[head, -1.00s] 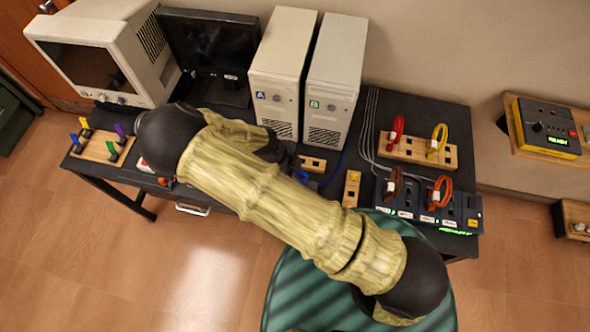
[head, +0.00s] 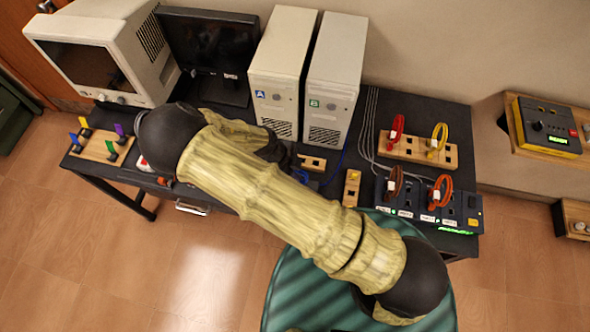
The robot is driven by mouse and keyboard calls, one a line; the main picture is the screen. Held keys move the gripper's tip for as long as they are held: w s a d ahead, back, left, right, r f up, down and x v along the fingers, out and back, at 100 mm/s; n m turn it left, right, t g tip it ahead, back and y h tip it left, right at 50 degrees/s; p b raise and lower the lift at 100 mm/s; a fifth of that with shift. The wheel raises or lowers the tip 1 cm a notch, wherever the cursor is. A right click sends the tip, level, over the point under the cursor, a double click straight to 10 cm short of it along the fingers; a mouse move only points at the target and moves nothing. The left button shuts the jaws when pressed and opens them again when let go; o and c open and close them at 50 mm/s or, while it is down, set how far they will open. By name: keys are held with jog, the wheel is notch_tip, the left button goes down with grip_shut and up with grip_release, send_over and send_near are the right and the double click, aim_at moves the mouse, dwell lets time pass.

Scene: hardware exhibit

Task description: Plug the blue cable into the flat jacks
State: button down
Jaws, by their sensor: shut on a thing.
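A thin blue cable (head: 338,168) shows as a short curved stretch on the dark table, just right of my arm; its ends are hidden or too small to tell. One small wooden block (head: 313,163) with dark slots lies in front of the towers. A second, upright-looking wooden block (head: 351,189) with dark openings is to its right. I cannot tell which of them carries the flat jacks. My forearm reaches behind my upper arm toward the first block. My gripper is hidden there, so its fingers and anything in them do not show.
Two beige towers, A (head: 283,75) and B (head: 333,85), stand behind. A wooden rack (head: 420,151) with red and yellow loops and a dark socket panel (head: 404,212) with brown and orange loops are at right. A wooden cable board (head: 95,151) lies at left. Grey cables run beside tower B.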

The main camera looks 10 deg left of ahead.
jog(key=shift+f, duration=0.2)
dwell(0.4)
jog(key=c, duration=0.7)
grip_release()
jog(key=shift+p+v, duration=3.2)
jog(key=shift+v, duration=0.6)
